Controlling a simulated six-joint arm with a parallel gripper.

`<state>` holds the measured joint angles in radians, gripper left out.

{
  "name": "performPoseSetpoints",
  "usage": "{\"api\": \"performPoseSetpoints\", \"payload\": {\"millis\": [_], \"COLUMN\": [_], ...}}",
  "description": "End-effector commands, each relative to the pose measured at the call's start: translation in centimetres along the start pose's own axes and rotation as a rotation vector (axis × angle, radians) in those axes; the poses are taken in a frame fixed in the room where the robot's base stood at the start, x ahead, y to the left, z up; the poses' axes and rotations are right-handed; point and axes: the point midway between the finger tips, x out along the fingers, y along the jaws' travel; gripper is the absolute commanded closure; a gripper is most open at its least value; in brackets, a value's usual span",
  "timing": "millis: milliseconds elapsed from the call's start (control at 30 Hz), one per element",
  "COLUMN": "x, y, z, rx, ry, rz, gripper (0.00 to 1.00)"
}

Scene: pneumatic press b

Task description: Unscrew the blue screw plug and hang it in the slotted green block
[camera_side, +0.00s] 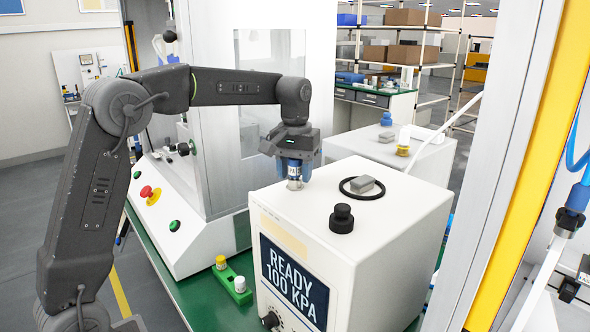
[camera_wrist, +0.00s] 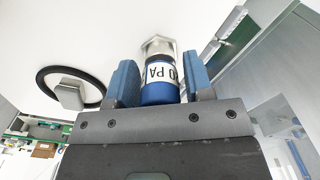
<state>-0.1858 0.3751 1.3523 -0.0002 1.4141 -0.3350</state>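The blue screw plug (camera_side: 294,170) is upright at the top left of the white box reading "READY 100 KPA". A metal hex fitting (camera_wrist: 158,45) shows at its end in the wrist view. The plug (camera_wrist: 160,92) has a white label with black letters, partly hidden. The slotted green block (camera_side: 239,294) lies on the green bench, low and left of the box. A yellow-topped and a white-topped plug stand in it.
On the box (camera_side: 410,215) are a black knob (camera_side: 342,218) and a black ring (camera_side: 346,190) around a grey block (camera_side: 363,184). A white press with a red button (camera_side: 146,191) stands left. A second white box (camera_side: 430,158) behind carries blue and yellow caps.

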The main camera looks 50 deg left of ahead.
Motion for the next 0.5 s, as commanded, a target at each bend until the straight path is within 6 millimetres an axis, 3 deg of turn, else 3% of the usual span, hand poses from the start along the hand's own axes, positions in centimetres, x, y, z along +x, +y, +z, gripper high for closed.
{"api": "performPoseSetpoints", "payload": {"millis": [300, 500], "x": [0.0, -0.01], "y": [0.0, 0.01], "z": [0.0, 0.0], "rx": [-0.003, -0.129], "ry": [0.0, 0.0], "rz": [0.0, 0.0], "gripper": [0.82, 0.83]}}
